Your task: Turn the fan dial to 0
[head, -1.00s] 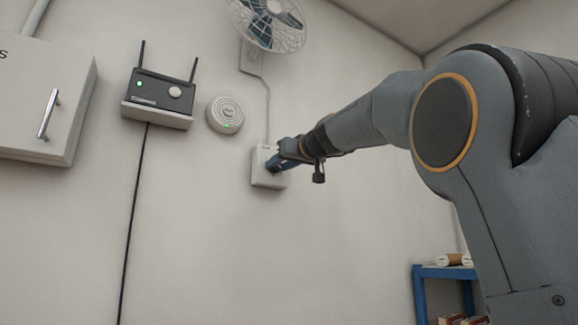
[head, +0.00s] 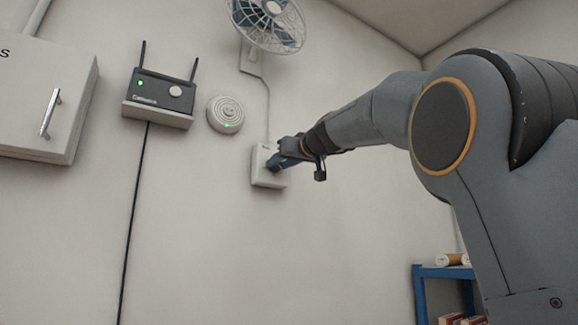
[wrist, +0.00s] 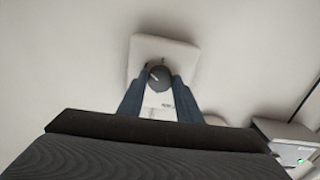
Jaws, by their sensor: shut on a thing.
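The fan dial (wrist: 158,78) is a dark round knob with a light pointer mark, in the wrist view. It sits on a white wall plate (wrist: 180,50), which also shows in the head view (head: 262,175) below the fan. My gripper (wrist: 160,82) is shut on the dial, one blue finger on each side. In the head view my gripper (head: 272,163) reaches the plate from the right and hides the dial. The pointer slants toward the upper left in the wrist view. The plate's markings are too small to read. The wall fan (head: 267,22) hangs above, linked by a cord.
A round white device (head: 225,114) with a green light is on the wall left of the plate. A black router (head: 162,93) with two antennas stands on a small shelf. A cabinet (head: 45,100) is at far left, a blue rack (head: 440,272) at lower right.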

